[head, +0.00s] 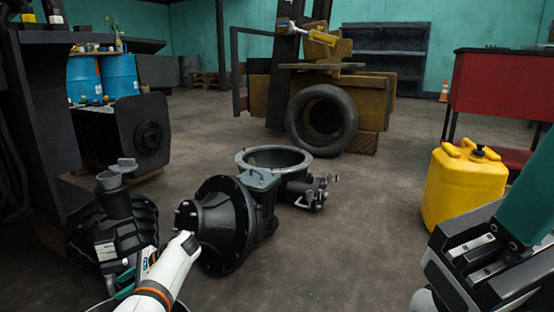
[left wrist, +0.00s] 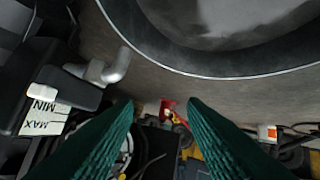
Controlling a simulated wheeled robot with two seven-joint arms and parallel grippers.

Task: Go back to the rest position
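My left arm comes up from the bottom left of the head view, white with an orange band. Its gripper (head: 136,274) is low beside a black part with a grey pipe (head: 115,205) and left of a black flanged housing (head: 225,225). In the left wrist view the two ribbed dark teal fingers (left wrist: 162,107) stand apart, with nothing seen held between them. At the right edge of the head view, a dark block with metal plates and a teal piece looks like my right gripper (head: 490,250). Its fingertips cannot be made out.
A grey ring housing (head: 273,160) lies on the floor behind the flanged housing. A yellow canister (head: 463,185) stands at right, before a red cabinet (head: 500,85). A tyre (head: 322,120) leans by the forklift. The middle right floor is clear. A MIN/MAX label (left wrist: 43,117) shows close by.

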